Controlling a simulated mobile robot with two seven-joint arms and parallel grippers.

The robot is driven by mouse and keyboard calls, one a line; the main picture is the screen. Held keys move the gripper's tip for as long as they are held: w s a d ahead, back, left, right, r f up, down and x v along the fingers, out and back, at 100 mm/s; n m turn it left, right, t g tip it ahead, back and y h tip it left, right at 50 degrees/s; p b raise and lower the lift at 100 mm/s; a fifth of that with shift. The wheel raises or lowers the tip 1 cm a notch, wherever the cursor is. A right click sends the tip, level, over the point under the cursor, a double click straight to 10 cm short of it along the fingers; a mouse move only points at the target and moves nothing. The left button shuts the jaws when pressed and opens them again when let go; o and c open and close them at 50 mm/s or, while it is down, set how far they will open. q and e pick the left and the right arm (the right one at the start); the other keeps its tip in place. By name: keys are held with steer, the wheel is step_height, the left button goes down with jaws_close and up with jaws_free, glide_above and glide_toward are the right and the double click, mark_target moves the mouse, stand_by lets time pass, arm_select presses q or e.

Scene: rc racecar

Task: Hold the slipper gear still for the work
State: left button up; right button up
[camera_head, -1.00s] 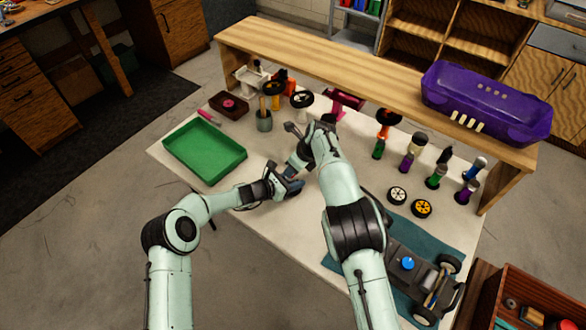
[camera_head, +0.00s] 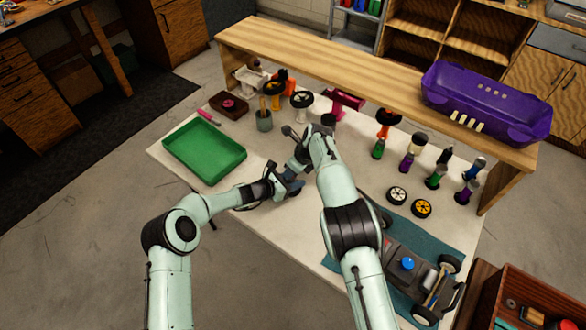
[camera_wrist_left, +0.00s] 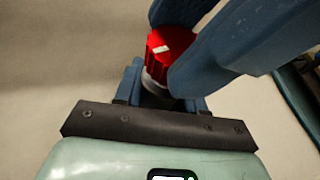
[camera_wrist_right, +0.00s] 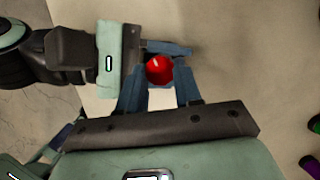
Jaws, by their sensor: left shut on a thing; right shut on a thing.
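A red ribbed piece (camera_wrist_left: 168,46) with a white mark on top sits over a pale grey part (camera_wrist_left: 154,84) in the left wrist view. The red piece also shows in the right wrist view (camera_wrist_right: 159,69). I take these to be the slipper gear assembly, but cannot tell which part is the gear. My left gripper (camera_head: 292,186) is shut low on the grey part, mostly hidden. My right gripper (camera_wrist_right: 160,76) is shut around the red piece from above. Both grippers meet over the white table, and my right arm hides part of the head view.
A green tray (camera_head: 205,178) lies left of the grippers. A car chassis (camera_head: 410,262) lies on a teal mat at front right, near two loose wheels (camera_head: 397,196). Several upright tools stand at the right. A wooden shelf (camera_head: 370,82) with a purple car body (camera_head: 487,103) spans the back.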

steer(key=shift+w+d+n+g+y, duration=0.15)
steer(key=shift+n+g, duration=0.2)
steer(key=shift+n, duration=0.5)
steer(key=shift+a+n+g+y, duration=0.1)
steer(key=shift+n+g+y, duration=0.15)
steer(key=shift+n, duration=0.65)
steer(key=shift+w+d+n+g+y, duration=0.1)
steer(key=shift+n+g, duration=0.3)
steer(key=shift+n, duration=0.45)
steer(key=o, duration=0.8)
steer(key=v, duration=0.7)
steer(key=shift+r, duration=0.25)
